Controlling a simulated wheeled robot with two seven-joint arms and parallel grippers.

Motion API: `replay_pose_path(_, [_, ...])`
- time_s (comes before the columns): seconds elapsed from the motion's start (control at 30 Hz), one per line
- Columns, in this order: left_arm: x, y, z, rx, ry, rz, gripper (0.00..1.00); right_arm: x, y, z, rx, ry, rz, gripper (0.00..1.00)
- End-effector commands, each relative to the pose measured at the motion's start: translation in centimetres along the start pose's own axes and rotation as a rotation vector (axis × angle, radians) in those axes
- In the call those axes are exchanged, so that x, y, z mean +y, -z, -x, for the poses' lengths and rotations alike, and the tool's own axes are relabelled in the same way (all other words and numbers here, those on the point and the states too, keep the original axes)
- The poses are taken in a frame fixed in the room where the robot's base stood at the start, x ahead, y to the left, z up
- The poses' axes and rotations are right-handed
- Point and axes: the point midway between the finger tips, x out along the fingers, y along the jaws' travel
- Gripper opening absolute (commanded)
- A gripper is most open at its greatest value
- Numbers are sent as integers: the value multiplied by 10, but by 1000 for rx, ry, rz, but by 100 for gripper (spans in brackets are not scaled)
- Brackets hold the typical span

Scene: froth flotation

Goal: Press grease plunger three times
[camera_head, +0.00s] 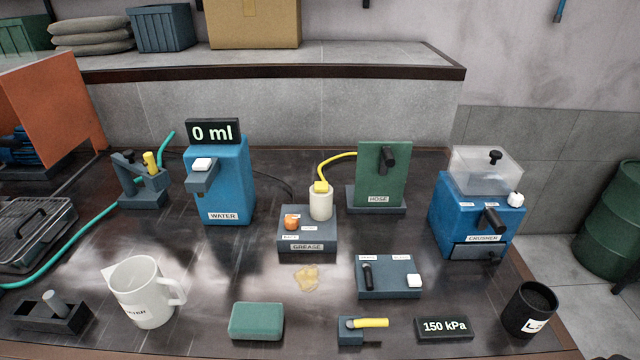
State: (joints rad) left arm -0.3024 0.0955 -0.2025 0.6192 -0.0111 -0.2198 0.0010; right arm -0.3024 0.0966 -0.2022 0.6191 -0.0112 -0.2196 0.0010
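The grease unit (307,246) is a dark grey box labelled GREASE in the middle of the table. A round orange knob (291,222) stands on its top left, with a small unreadable label in front of it. A white cylinder (320,205) with a yellow cap (321,187) stands on its back right. A yellow hose (336,160) curves from the cap to the green HOSE panel (383,175). A yellowish, glossy patch (307,279) lies on the table in front of the unit. Neither of my grippers is in view.
The blue WATER dispenser (224,185) with a "0 ml" display stands left, the blue CRUSHER (474,218) right. In front are a white jug (146,292), a green block (257,321), a control box (389,277), a yellow-handled valve (364,328), a "150 kPa" display (445,328) and a black cup (529,309).

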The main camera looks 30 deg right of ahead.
Motion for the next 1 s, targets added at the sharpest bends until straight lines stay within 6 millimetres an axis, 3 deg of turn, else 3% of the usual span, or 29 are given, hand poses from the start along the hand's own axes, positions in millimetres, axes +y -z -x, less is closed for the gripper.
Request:
replay_pose_path(0.03, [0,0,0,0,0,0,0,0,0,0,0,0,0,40])
replay_pose_path(0.23, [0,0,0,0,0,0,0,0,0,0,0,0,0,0])
replay_pose_path(1.0, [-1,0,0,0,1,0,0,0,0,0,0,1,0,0])
